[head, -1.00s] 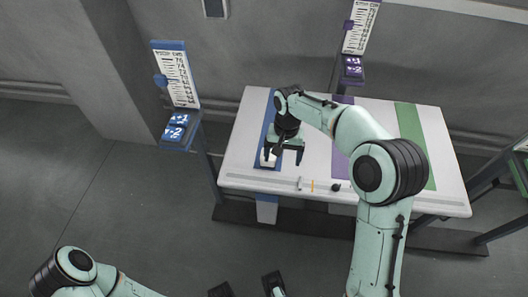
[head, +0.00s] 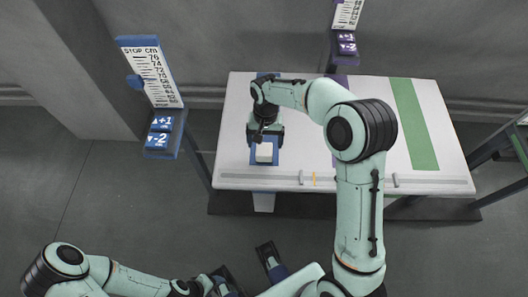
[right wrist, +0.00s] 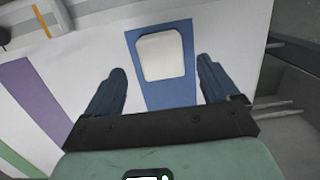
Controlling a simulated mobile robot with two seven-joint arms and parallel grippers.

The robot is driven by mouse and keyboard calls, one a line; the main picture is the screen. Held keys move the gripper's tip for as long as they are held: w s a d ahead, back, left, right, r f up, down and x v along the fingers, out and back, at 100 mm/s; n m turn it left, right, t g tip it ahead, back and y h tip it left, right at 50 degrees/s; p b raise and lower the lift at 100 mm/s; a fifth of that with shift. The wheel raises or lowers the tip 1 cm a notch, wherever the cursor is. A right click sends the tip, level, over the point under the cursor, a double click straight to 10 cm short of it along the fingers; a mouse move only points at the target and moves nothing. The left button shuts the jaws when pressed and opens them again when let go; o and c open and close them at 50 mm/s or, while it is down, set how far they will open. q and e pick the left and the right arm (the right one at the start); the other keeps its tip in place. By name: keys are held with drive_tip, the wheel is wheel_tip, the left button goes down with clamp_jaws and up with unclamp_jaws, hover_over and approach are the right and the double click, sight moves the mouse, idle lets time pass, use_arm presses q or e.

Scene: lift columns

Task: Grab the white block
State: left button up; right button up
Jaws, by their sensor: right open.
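The white block (head: 264,153) is a pale rounded square on the blue strip (head: 264,170) at the left of the white table. My right gripper (head: 266,138) is at the block's far side in the head view. In the right wrist view the block (right wrist: 161,57) lies ahead, in line with the gap between the open fingers of my gripper (right wrist: 160,70). There is space on both sides of it and nothing is held. Its height above the table is hard to tell.
The white table (head: 232,130) also carries a purple strip (head: 337,79), mostly behind my arm, and a green strip (head: 414,125). A blue-framed scale (head: 152,75) and a blue button box (head: 163,133) stand left of the table. A purple box (head: 346,43) stands behind it.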

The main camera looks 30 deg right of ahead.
sight(264, 148)
drive_tip(key=f, duration=0.5)
drive_tip(key=shift+s+a+f+b, duration=0.1)
drive_tip(key=shift+s+a+b, duration=0.2)
drive_tip(key=shift+b, duration=0.05)
clamp_jaws()
drive_tip(key=shift+w, duration=0.1)
